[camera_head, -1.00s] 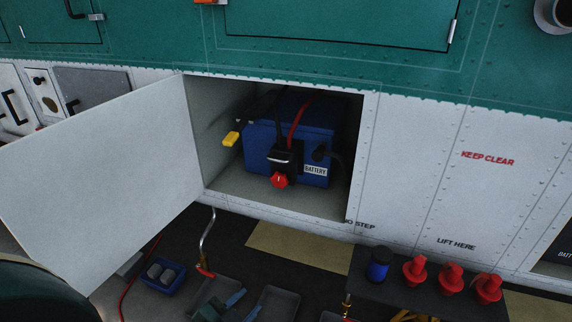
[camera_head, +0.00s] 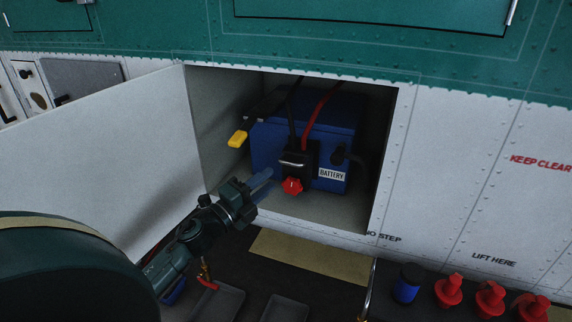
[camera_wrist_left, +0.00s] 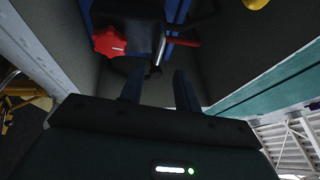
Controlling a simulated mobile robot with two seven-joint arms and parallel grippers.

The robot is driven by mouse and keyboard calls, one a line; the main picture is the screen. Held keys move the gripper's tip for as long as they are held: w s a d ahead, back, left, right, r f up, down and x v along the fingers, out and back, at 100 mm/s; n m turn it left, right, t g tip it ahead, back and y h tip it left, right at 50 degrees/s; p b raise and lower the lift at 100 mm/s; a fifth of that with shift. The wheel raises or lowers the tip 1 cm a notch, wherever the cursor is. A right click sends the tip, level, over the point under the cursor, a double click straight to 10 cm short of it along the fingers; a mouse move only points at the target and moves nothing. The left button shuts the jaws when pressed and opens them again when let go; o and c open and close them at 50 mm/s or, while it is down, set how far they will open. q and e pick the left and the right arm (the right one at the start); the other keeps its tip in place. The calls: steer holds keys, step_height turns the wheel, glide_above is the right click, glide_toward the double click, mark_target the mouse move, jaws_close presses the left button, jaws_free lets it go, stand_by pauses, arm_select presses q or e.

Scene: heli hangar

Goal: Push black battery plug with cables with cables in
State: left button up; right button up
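The black battery plug (camera_head: 299,158) sits at the front of the blue battery (camera_head: 272,145) inside the open bay, with a black cable and a red cable (camera_head: 314,115) rising from it. A red knob (camera_head: 292,186) is on its lower front; the knob also shows in the left wrist view (camera_wrist_left: 109,40). I cannot tell how deep the plug sits. My left gripper (camera_head: 261,181) is at the bay's lower left opening, left of the red knob and apart from it. Its two fingers are spread with nothing between them in the left wrist view (camera_wrist_left: 158,88). My right gripper is not in view.
The bay door (camera_head: 120,150) stands open at the left. A yellow-ended connector (camera_head: 238,138) hangs left of the battery. Trays (camera_head: 286,310) lie below the bay; a blue-black jar (camera_head: 407,284) and several red plugs (camera_head: 449,288) stand at lower right.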

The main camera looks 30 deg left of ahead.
mark_target(288, 164)
arm_select(q)
steer(key=x, duration=0.7)
steer(key=shift+w+d+p, duration=0.1)
steer(key=shift+w+p, duration=0.05)
steer(key=shift+p, duration=0.25)
steer(key=shift+c, duration=0.2)
jaws_close()
